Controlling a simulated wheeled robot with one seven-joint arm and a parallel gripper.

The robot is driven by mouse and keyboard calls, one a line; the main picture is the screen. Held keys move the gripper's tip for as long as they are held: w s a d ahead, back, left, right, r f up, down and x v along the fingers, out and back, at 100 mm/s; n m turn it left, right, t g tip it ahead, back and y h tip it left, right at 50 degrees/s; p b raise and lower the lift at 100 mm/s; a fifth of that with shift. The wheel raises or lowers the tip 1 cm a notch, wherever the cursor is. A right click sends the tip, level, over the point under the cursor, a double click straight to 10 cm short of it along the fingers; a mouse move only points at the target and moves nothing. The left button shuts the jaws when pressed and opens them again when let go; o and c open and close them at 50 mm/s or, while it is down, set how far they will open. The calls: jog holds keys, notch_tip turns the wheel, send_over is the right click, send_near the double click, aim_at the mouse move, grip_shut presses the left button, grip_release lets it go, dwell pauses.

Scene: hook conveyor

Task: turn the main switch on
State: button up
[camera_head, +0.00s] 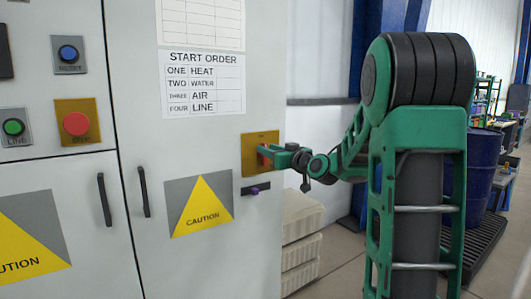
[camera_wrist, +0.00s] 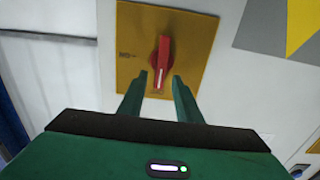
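The main switch (camera_wrist: 162,58) is a red rotary handle on a yellow-brown square plate (camera_wrist: 128,25). In the wrist view the handle stands nearly upright, with a white mark on its lower end; the small plate lettering is unreadable. My gripper (camera_wrist: 160,77) is open, its two green fingers on either side of the handle's lower end; whether they touch it I cannot tell. In the head view the plate (camera_head: 255,142) is at the cabinet's right edge. My gripper (camera_head: 270,152) reaches it from the right and hides most of the handle.
The grey cabinet carries a START ORDER sheet (camera_head: 205,85), caution signs (camera_head: 202,207), door handles (camera_head: 143,192) and blue, green and red buttons at left. A small dark-purple part (camera_head: 256,190) sits just below the plate. Pale crates (camera_head: 302,228) stand beside the cabinet; a blue drum (camera_head: 478,165) is at right.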

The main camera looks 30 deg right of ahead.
jog(key=shift+w, duration=0.75)
jog(key=shift+c, duration=0.7)
grip_shut()
jog(key=shift+f, duration=0.1)
